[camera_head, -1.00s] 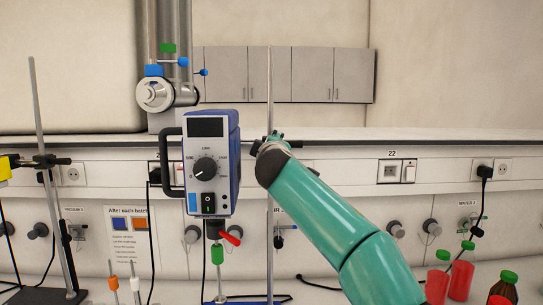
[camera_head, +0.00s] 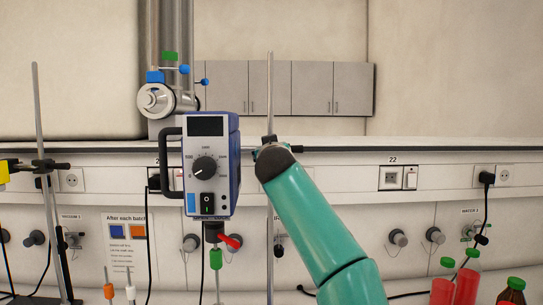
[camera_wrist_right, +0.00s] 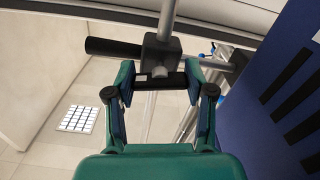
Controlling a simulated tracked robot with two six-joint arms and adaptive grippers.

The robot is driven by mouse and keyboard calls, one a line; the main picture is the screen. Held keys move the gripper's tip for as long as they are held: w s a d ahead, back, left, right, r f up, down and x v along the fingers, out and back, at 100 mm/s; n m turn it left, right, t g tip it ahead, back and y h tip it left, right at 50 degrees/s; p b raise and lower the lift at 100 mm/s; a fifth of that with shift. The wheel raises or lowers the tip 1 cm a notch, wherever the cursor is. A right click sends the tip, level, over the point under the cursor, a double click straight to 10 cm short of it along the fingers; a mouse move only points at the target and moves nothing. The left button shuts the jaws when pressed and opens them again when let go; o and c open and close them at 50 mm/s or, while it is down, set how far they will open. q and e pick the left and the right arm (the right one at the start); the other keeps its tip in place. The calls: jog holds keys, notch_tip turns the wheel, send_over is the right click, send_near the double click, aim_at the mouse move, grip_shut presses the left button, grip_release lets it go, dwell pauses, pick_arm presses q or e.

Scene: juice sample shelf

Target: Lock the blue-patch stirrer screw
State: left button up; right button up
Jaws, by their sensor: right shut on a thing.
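The stirrer (camera_head: 211,160) is a blue and white box with a dial, a switch and a small light-blue patch low on its front. It hangs beside a vertical metal rod (camera_head: 270,95). My right gripper (camera_wrist_right: 159,82) is at that rod, right of the stirrer in the head view. In the right wrist view a black clamp block (camera_wrist_right: 161,52) sits around the rod. The teal fingers are shut on a black screw piece (camera_wrist_right: 168,81) with a white spot, against the block. The stirrer's blue side (camera_wrist_right: 285,95) shows at the right there. In the head view my wrist hides the fingertips. My left gripper is out of view.
Another stand rod (camera_head: 40,130) with a black clamp is at the left. Red bottles (camera_head: 466,284) and a brown bottle with a green cap (camera_head: 513,290) stand at the right front. A notice (camera_head: 127,235) is on the back panel. Wall sockets line the back.

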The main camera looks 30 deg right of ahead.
jog(key=shift+m, duration=1.2)
jog(key=o, duration=1.2)
jog(key=shift+c, duration=0.2)
jog(key=shift+s+a, duration=0.1)
jog(key=shift+s, duration=0.1)
jog(key=v, duration=1.1)
jog(key=shift+s, duration=0.25)
